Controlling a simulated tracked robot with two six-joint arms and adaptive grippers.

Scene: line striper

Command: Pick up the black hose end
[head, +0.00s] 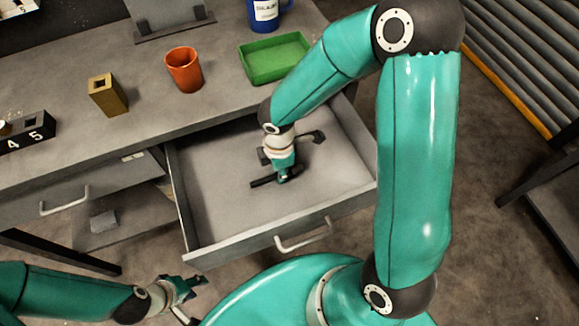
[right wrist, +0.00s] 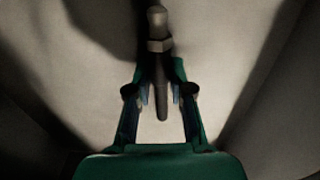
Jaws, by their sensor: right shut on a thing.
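The black hose end (right wrist: 160,95) is a dark rod with a hex nut near its top in the right wrist view. It runs between the fingers of my right gripper (right wrist: 160,92), which is shut on it. In the head view my right gripper (head: 287,178) is low inside the open drawer, and the dark hose end (head: 262,183) sticks out to its left. Whether it touches the drawer floor I cannot tell. My left gripper (head: 192,297) is at the lower left, empty, with its fingers apart.
The open drawer (head: 215,215) has walls around my right gripper and a handle (head: 302,235) in front. On the bench stand an orange cup (head: 184,72), a brass block (head: 108,97), a green tray (head: 272,60), a blue mug (head: 266,12) and a numbered black block (head: 28,134).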

